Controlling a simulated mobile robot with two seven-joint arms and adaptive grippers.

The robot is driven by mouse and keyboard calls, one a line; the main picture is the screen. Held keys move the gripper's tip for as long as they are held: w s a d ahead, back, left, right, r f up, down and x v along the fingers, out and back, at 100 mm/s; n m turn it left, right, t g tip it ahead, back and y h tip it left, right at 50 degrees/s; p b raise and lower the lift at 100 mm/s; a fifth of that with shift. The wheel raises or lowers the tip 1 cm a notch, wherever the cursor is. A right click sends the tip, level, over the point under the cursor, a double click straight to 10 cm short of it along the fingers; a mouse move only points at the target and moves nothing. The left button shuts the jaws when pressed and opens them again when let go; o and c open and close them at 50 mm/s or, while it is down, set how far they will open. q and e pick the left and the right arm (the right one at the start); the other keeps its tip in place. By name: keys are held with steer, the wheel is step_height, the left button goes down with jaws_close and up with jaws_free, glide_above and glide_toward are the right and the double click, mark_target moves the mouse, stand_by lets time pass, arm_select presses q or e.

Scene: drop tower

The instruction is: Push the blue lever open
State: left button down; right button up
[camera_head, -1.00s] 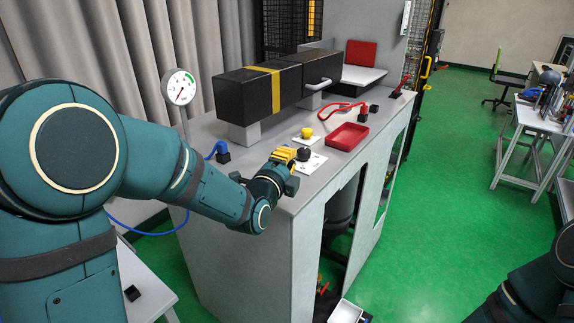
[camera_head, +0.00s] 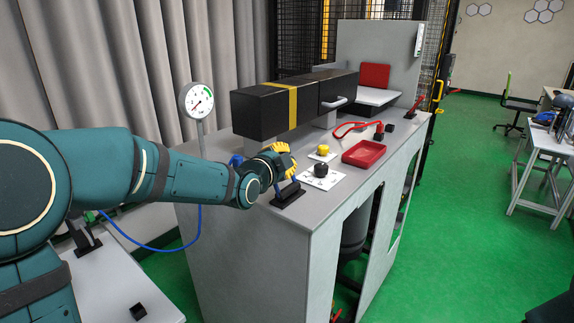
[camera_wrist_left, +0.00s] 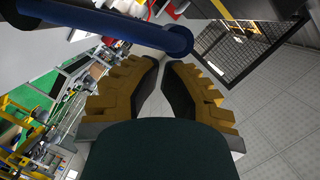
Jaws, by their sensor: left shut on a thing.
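The blue lever (camera_head: 278,187) stands on a black base at the near left edge of the grey cabinet top (camera_head: 222,150). Its upper part is largely hidden by my left gripper (camera_head: 284,160) in the head view. In the left wrist view the lever (camera_wrist_left: 120,28) is a thick blue bar crossing the top, its round end just beyond my left fingertips (camera_wrist_left: 163,62). The yellow fingers are drawn close together and shut at the lever; the exact contact is hard to see. My right gripper is out of view.
A black knob (camera_head: 321,171) on a white plate and a yellow button (camera_head: 323,150) sit right of the gripper. Behind are a red tray (camera_head: 364,153), a red handle (camera_head: 352,128) and a long black box (camera_head: 262,112). A gauge (camera_head: 197,100) stands at left.

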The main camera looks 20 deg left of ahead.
arm_select(q)
steer(key=shift+w+a, duration=0.1)
steer(key=shift+a, duration=0.15)
steer(key=shift+d+r, duration=0.1)
steer(key=shift+r, duration=0.05)
stand_by(0.5)
